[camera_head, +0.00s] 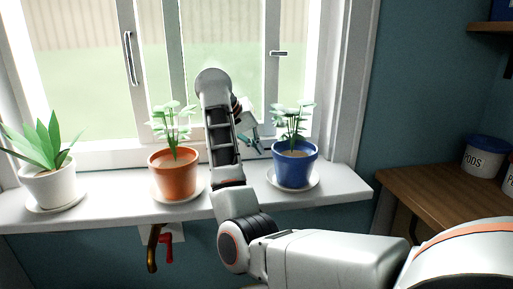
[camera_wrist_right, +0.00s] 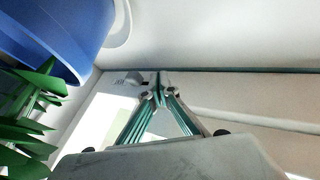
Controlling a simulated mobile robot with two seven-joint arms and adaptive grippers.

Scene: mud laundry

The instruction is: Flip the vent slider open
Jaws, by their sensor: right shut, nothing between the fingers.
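My right gripper (camera_head: 256,145) reaches over the window sill to the lower window frame, between the orange pot and the blue pot. Its fingers are together with nothing between them; they also show in the right wrist view (camera_wrist_right: 158,90). A small light-grey piece (camera_wrist_right: 122,80) sits on the frame close beside the fingertips in that view; I cannot tell for sure if it is the vent slider, or if the fingers touch it. In the head view my arm hides part of the lower frame, and no slider is clear there. My left gripper is not in view.
A blue pot (camera_head: 295,166) with a plant stands just right of the gripper. An orange pot (camera_head: 173,177) and a white pot (camera_head: 48,186) stand to the left on the sill (camera_head: 110,206). A red-handled tap (camera_head: 167,248) is below the sill. A wooden counter (camera_head: 425,196) is at right.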

